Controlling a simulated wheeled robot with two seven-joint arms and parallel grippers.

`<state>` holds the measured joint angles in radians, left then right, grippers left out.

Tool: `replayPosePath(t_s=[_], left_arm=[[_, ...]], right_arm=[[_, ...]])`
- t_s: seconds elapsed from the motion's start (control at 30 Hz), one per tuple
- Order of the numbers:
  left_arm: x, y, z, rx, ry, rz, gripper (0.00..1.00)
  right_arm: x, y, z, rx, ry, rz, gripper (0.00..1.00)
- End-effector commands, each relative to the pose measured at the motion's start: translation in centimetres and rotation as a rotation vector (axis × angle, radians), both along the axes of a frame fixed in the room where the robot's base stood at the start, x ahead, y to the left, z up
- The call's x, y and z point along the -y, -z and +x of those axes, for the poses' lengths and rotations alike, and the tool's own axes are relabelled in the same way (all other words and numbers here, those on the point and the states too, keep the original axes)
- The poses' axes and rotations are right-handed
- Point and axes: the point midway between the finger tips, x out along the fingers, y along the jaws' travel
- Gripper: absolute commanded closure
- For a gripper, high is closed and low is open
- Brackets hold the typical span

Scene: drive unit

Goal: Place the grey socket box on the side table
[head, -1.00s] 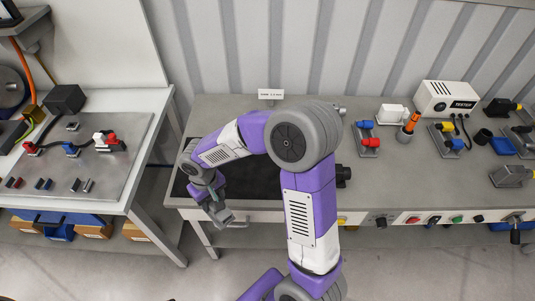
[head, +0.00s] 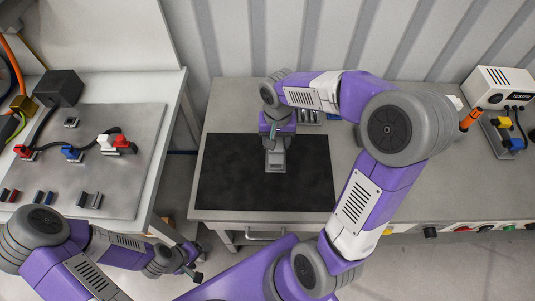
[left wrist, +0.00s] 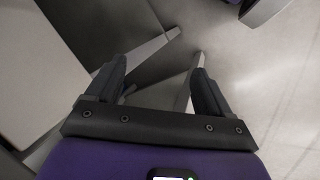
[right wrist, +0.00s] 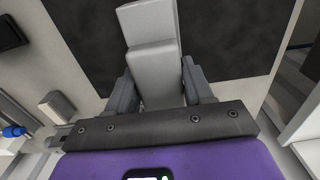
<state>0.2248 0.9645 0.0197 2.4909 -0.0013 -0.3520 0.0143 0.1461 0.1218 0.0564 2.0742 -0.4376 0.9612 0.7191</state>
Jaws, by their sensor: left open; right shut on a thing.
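The grey socket box (head: 275,160) is over the middle of the black mat (head: 228,178) on the grey bench (head: 222,116) in the head view. My right gripper (head: 275,140) is shut on it. In the right wrist view the box (right wrist: 150,58) sits between the fingers and points away over the mat; I cannot tell whether it touches the mat. My left gripper (head: 192,272) is open and empty, low in front of the gap between the tables; it also shows in the left wrist view (left wrist: 158,80).
A left table (head: 155,200) carries a metal panel (head: 100,175) with red, blue and white connectors and a dark box (head: 59,88). A white tester (head: 497,88) stands at the right of the bench. The mat is clear around the box.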

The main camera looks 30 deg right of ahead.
Motion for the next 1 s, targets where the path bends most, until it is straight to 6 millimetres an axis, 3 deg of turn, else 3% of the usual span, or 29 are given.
replayPosePath(t_s=[0.5, 0.97, 1.0], left_arm=[[0.0, 2.1, 0.0, 0.000, 0.000, 0.000, 0.19], [0.0, 2.5, 0.0, 0.001, 0.000, 0.000, 0.19], [0.0, 2.4, 0.0, 0.000, 0.000, 0.000, 0.19]], right_arm=[[0.0, 6.9, 0.1, 0.001, -0.002, -0.001, 0.85], [0.0, 7.5, 0.1, 0.003, -0.003, -0.001, 0.85], [0.0, 7.5, 0.1, 0.001, -0.003, -0.001, 0.42]])
